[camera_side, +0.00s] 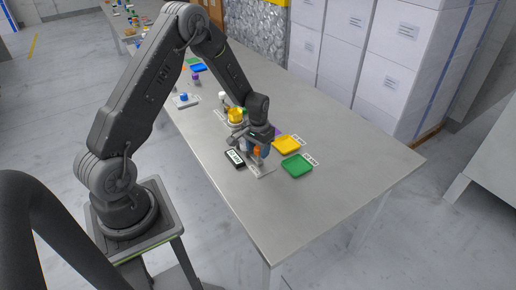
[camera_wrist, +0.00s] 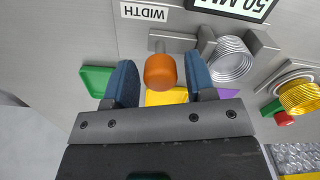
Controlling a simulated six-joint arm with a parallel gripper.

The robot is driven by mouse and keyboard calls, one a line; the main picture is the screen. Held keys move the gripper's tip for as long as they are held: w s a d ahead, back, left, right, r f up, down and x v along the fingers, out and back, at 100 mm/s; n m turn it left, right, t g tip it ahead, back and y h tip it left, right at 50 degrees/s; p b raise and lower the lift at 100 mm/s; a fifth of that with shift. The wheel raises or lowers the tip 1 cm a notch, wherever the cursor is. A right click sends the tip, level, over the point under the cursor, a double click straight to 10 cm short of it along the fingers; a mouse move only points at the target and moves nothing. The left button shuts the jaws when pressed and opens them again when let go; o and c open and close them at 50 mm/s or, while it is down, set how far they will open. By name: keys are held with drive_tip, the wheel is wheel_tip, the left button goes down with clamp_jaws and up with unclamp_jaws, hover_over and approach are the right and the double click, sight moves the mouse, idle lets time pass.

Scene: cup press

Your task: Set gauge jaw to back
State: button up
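The gauge has a black display (camera_wrist: 235,8) reading 50 MM, a white WIDTH label (camera_wrist: 159,13) and grey jaw blocks (camera_wrist: 206,42). A silver ribbed cup (camera_wrist: 232,60) sits between the jaw blocks. An orange knob (camera_wrist: 160,72) stands on a grey bar left of the cup in the wrist view; it also shows in the side view (camera_side: 257,152). My gripper (camera_wrist: 162,80) is open, with its blue fingertips on either side of the orange knob. A gap shows at the right finger; whether the left finger touches is unclear. The side view partly hides the jaws behind my gripper.
A green tray (camera_side: 297,166) and a yellow tray (camera_side: 286,145) lie to the right of my gripper in the side view. A yellow cup (camera_side: 235,115) stands behind it. The table's front right is clear.

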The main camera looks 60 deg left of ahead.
clamp_jaws()
drive_tip(key=shift+d, duration=1.8)
drive_tip(key=shift+o, duration=1)
unclamp_jaws()
wheel_tip(320, 180, up, 14)
wheel_tip(320, 180, up, 8)
drive_tip(key=m+t, duration=0.1)
drive_tip(key=t, duration=0.1)
hover_over(264, 170)
drive_tip(key=s+d, duration=0.4)
drive_tip(key=d, duration=0.1)
drive_tip(key=s+d+r+m+t, duration=0.1)
drive_tip(key=s+d+r+t, duration=0.1)
drive_tip(key=s+d+r, duration=0.6)
drive_tip(key=s+m+t, duration=0.1)
drive_tip(key=s, duration=0.8)
drive_tip(key=shift+s+d+r+m+t, duration=0.2)
drive_tip(key=shift+s+d+m+t, duration=0.1)
drive_tip(key=shift+d, duration=0.1)
